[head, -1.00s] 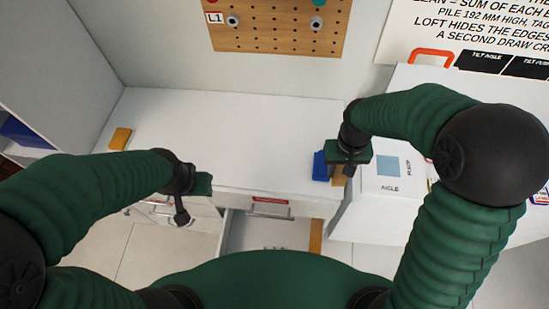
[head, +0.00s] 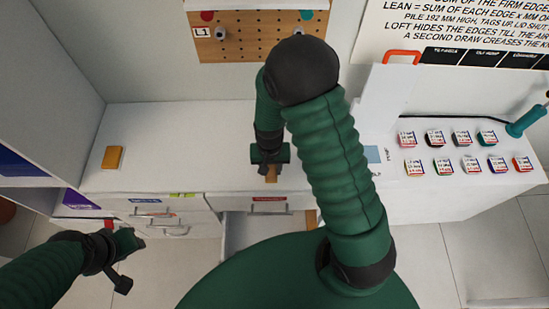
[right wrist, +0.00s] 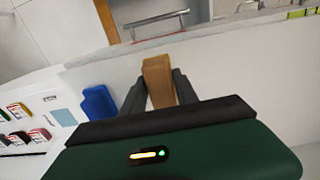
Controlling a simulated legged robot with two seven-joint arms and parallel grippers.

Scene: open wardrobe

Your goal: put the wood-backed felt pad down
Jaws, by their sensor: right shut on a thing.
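The wood-backed felt pad (head: 271,174) is a narrow tan block in my right gripper (head: 270,166). In the right wrist view the pad (right wrist: 158,82) stands between the two dark fingers, which are shut on it. Its felt face cannot be made out. The gripper is over the front part of the white worktop (head: 190,150), above the open drawer; whether the pad touches the top cannot be told. My left gripper (head: 136,240) is low at the left, in front of the drawers and away from the pad; its fingers are too unclear to judge.
A yellow-orange block (head: 112,157) lies on the worktop's left. A blue holder (right wrist: 98,104) stands right of the pad's place, hidden behind my arm in the head view. An open drawer (head: 250,228) juts out below. Several small labelled pads (head: 442,161) sit at the right.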

